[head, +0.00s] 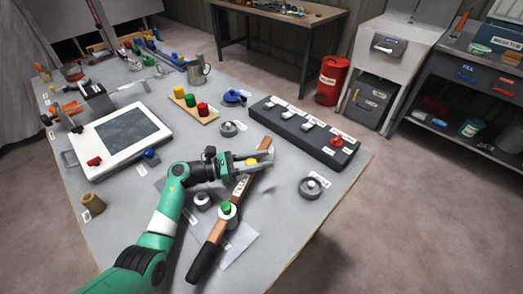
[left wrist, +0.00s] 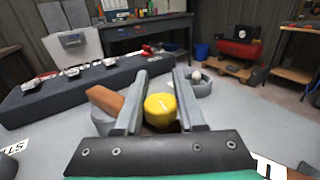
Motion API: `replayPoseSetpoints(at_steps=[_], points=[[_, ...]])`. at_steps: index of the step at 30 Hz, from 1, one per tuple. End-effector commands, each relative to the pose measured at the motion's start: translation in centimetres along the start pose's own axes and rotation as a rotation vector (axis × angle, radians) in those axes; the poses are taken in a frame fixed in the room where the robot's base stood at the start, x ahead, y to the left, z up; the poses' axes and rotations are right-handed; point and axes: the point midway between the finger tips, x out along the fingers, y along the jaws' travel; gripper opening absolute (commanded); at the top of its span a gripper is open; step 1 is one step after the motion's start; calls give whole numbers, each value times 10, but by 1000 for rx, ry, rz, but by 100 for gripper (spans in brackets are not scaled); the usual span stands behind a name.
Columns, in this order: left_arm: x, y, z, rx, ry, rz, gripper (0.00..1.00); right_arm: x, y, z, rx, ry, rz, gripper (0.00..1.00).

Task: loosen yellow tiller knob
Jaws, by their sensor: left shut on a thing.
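The wooden tiller (head: 225,222) lies diagonally across the grey table, with a dark grip at its near end. The yellow tiller knob (head: 252,161) sits towards its far end. My left gripper (head: 256,161) is shut on the yellow knob, coming in from the left above the tiller. In the left wrist view the yellow knob (left wrist: 160,109) stands between the two fingers (left wrist: 158,100). My right gripper is not in view.
A dark panel with several white levers and a red knob (head: 338,141) lies behind the tiller. A round grey fitting (head: 311,188) stands to the right. A white-framed hatch (head: 118,139) lies left. Red, yellow and green pegs stand on a wooden block (head: 196,109).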

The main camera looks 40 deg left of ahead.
Motion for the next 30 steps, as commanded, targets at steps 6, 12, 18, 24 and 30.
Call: replayPoseSetpoints(at_steps=[6, 12, 18, 24, 30], points=[[0, 2, -1, 1, 1, 73, 0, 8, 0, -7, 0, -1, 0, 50], [0, 2, -1, 1, 0, 71, 0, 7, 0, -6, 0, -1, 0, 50], [0, 2, -1, 1, 0, 70, 68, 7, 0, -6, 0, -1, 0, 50], [0, 2, 0, 1, 0, 69, 68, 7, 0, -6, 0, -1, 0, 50], [-13, 2, 2, 1, -1, 72, 68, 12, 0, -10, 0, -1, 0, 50]])
